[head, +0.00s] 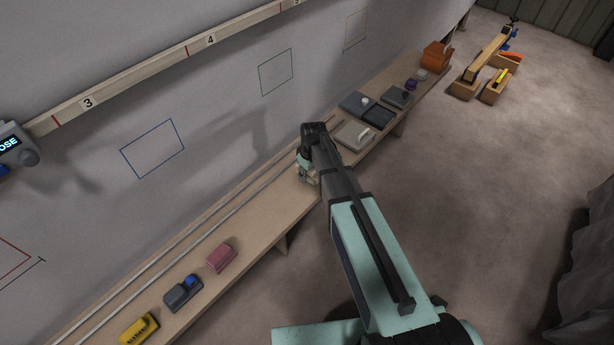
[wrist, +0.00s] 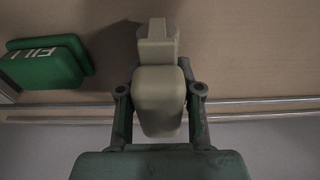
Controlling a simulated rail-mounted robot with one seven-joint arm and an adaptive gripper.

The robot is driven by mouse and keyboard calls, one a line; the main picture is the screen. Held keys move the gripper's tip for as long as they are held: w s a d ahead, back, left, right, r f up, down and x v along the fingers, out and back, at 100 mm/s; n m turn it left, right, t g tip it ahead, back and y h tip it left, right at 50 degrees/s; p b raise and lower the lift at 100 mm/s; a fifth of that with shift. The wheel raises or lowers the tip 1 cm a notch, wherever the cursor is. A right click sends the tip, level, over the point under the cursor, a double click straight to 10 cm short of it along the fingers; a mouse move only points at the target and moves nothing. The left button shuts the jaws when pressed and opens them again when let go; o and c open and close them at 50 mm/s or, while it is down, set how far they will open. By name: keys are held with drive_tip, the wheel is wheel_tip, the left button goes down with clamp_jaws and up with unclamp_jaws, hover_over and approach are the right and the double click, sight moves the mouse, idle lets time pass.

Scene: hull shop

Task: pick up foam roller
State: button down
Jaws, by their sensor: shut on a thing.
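In the wrist view, my gripper (wrist: 160,105) is shut on a beige thing (wrist: 158,100) with a rounded near end and a narrower, darker far end (wrist: 157,30). I cannot tell for sure whether it is the foam roller. In the head view, my gripper (head: 308,174) is low over the long wooden shelf (head: 190,268) along the wall, and the held thing is mostly hidden by the arm. I cannot tell whether it touches the shelf.
A green block marked FILL (wrist: 45,60) lies left of the held thing in the wrist view. Grey trays (head: 353,135) stand on the shelf beyond my gripper. Pink (head: 222,257), grey-blue (head: 183,293) and yellow (head: 139,329) items stand nearer. Two rails run along the wall.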

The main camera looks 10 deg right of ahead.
wheel_tip(320, 180, up, 18)
drive_tip(key=b, duration=0.2)
drive_tip(key=shift+r, duration=0.1)
drive_tip(key=c, duration=1.7)
unclamp_jaws()
drive_tip(key=shift+c, duration=0.4)
